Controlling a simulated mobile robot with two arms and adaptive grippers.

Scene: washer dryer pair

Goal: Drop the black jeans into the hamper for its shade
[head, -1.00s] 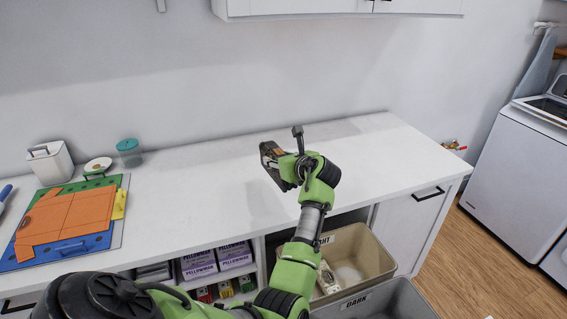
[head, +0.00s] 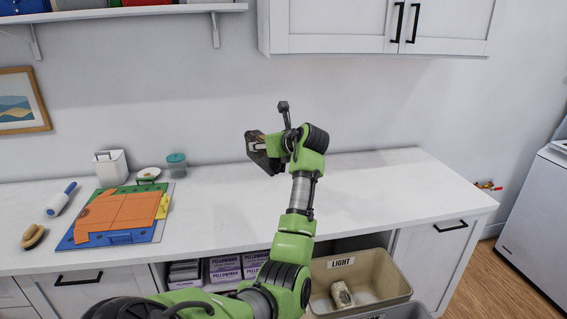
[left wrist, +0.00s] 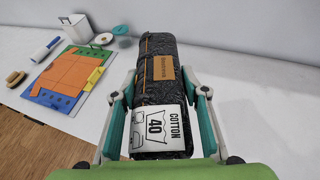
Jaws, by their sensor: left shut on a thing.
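The black jeans (left wrist: 158,70) are a dark roll with orange stitching, a brown patch and a white "COTTON 40" tag. My left gripper (left wrist: 160,108) is shut on them, a finger at each side. In the head view my left gripper (head: 264,152) holds the roll raised above the white counter. The beige LIGHT hamper (head: 391,289) stands below the counter, to the right of my arm. The grey DARK hamper (head: 412,311) is in front of it, mostly cut off by the bottom edge. My right gripper is out of view.
A light-coloured roll (head: 342,294) lies in the LIGHT hamper. A folding board (head: 118,214), a lint roller (head: 62,198) and a brush (head: 33,236) are at the counter's left. Wall cabinets (head: 335,43) hang above. The counter's right part (head: 400,185) is clear.

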